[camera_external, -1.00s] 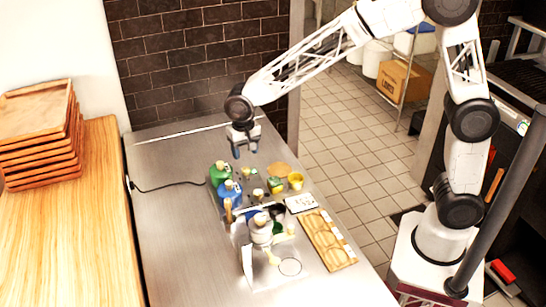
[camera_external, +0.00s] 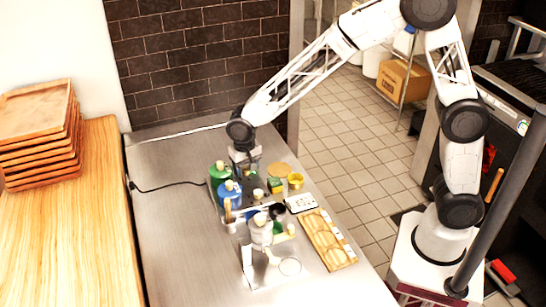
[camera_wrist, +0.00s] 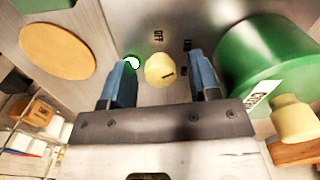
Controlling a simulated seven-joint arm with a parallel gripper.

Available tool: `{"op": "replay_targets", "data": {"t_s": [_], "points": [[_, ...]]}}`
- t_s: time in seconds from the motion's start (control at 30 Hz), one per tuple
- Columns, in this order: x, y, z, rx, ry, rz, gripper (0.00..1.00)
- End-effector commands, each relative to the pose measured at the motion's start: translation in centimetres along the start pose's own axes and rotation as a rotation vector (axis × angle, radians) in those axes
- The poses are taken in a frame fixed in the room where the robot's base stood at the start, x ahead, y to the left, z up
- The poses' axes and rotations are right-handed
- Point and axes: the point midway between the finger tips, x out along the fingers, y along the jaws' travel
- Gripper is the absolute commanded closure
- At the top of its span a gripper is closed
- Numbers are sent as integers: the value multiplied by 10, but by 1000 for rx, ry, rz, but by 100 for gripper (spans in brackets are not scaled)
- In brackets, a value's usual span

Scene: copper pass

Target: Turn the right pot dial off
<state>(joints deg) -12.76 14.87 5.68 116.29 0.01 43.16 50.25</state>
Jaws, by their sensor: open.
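In the wrist view a round cream dial (camera_wrist: 160,68) with a dark pointer mark sits on the grey metal panel, near dark printed labels, one reading OFF. A small green-lit indicator (camera_wrist: 132,63) is just left of it. My gripper (camera_wrist: 161,76) is open, with one blue-grey finger on either side of the dial; contact cannot be told. A green pot (camera_wrist: 268,62) with a cream knob stands right of the fingers. In the external view my gripper (camera_external: 244,168) is low behind the green pot (camera_external: 219,176) and blue pot (camera_external: 229,195); the dial between the fingers is hidden there.
Small containers, a round tan board (camera_external: 279,169) and a yellow cup (camera_external: 295,180) are close to the right of my gripper. A wooden tray (camera_external: 327,240) lies farther forward. The steel counter (camera_external: 170,215) is mostly clear on the left, apart from a black cable.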

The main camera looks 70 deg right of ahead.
Motion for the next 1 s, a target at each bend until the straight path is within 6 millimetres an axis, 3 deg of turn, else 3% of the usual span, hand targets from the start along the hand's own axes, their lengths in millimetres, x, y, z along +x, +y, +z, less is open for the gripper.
{"op": "replay_targets", "data": {"t_s": [0.2, 0.5, 1.0], "points": [[0, 0, 0, 0, 0, 0, 46], [0, 0, 0, 0, 0, 0, 92], [0, 0, 0, -86, 0, 0, 93]]}}
